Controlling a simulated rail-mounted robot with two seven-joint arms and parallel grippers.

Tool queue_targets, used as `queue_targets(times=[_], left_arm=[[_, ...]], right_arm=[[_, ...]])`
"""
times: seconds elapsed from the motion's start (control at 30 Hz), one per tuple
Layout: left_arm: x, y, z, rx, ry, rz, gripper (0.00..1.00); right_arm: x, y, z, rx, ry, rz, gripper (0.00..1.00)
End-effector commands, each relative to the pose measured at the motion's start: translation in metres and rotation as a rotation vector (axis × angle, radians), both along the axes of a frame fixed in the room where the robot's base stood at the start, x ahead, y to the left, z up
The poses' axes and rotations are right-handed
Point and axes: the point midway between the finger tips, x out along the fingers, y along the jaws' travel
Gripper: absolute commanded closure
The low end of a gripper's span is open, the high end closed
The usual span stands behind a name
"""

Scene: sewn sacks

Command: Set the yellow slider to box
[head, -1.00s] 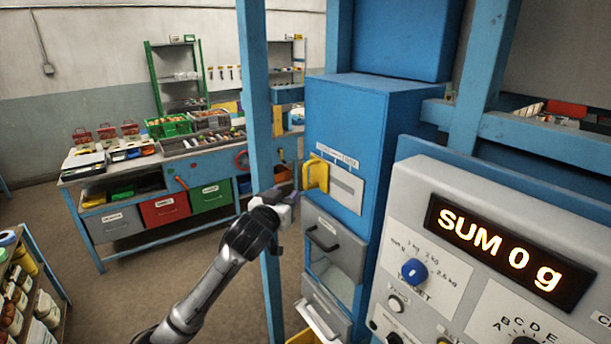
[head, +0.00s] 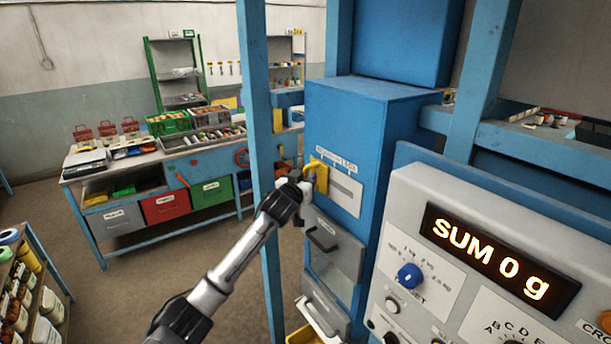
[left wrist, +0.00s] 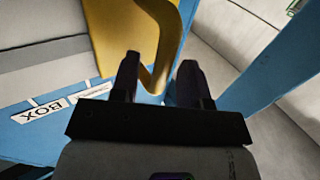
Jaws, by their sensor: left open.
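The yellow slider (head: 320,176) is a bracket-like handle at the left end of a pale plate (head: 346,194) on the blue cabinet. A label strip (head: 336,160) runs above the plate. My left gripper (head: 305,181) is at the slider, partly overlapping it. In the left wrist view, the open fingers of my left gripper (left wrist: 158,68) point at the yellow slider (left wrist: 113,35), and its curved edge shows between them. I cannot tell whether they touch it. A label reading BOX (left wrist: 40,112) lies at lower left there. My right gripper is not in view.
A blue post (head: 258,130) stands close to my left arm. Below the slider is a grey drawer (head: 333,245). A control panel (head: 440,240) at right reads SUM 0 g. A workbench (head: 150,170) with coloured bins stands behind at left.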

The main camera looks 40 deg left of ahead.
Motion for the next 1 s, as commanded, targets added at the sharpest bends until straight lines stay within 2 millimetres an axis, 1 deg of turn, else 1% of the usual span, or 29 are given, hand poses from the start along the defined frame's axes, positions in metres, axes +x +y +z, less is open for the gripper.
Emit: queue_targets(times=[0.2, 0.53, 0.9, 0.97, 1.0], left_arm=[[0.0071, 0.0028, 0.0001, 0.000, 0.001, 0.000, 0.59], [0.0077, 0.0031, 0.0000, 0.001, 0.000, 0.000, 0.60], [0.0075, 0.0033, 0.0001, 0.001, 0.000, 0.000, 0.95], [0.0075, 0.0033, 0.0001, 0.001, 0.000, 0.000, 1.00], [0.0075, 0.0033, 0.0001, 0.001, 0.000, 0.000, 1.00]], right_arm=[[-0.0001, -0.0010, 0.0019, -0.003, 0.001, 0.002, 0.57], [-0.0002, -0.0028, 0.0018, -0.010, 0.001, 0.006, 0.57], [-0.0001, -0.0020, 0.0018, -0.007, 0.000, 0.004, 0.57], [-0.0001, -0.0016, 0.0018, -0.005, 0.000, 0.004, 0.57], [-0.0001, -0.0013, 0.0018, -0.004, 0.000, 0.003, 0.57]])
